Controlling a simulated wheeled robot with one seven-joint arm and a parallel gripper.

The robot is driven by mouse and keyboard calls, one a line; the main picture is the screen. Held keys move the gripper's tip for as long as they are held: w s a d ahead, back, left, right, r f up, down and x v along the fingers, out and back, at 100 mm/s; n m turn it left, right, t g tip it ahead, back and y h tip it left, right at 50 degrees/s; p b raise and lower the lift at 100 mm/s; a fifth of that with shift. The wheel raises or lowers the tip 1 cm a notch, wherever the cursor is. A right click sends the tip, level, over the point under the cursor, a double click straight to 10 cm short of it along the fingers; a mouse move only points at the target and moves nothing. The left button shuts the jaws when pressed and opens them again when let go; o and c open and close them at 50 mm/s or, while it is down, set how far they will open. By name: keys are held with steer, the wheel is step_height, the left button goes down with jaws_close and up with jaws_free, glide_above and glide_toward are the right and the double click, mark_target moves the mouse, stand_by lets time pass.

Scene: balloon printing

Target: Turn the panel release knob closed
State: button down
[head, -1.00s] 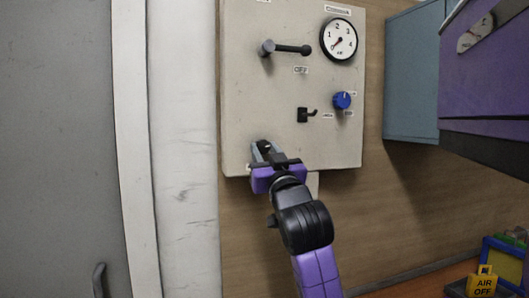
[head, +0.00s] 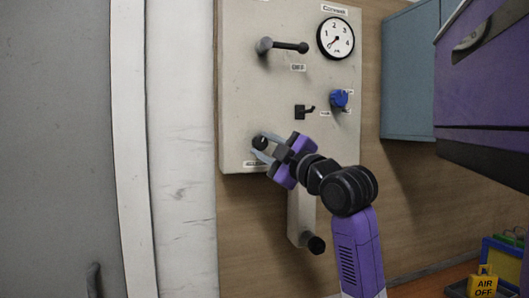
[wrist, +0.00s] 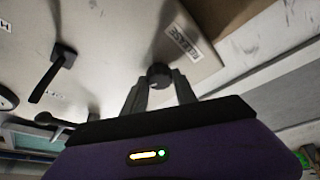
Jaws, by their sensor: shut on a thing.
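The panel release knob (head: 260,143) is small, round and black, at the lower left corner of the beige panel (head: 240,100). In the wrist view the knob (wrist: 158,76) sits between the two grey fingertips, beside a label reading RELEASE (wrist: 184,42). My gripper (head: 264,149) is shut on the knob, reaching it from the lower right with its purple body tilted. The fingers partly hide the knob, and I cannot read its turn angle.
Above on the panel are a black lever (head: 285,46), a gauge (head: 335,38), a small black valve handle (head: 304,111) and a blue knob (head: 339,98). A blue cabinet (head: 410,75) and a purple machine (head: 490,95) stand at right. A black-ended handle (head: 315,244) hangs below.

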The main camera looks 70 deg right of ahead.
steer(key=n+y, duration=0.1)
steer(key=n, duration=0.1)
steer(key=n+y+b, duration=0.1)
steer(key=n, duration=0.2)
steer(key=shift+r+g, duration=0.15)
steer(key=shift+g, duration=0.15)
stand_by(0.4)
steer(key=c, duration=1)
jaws_free()
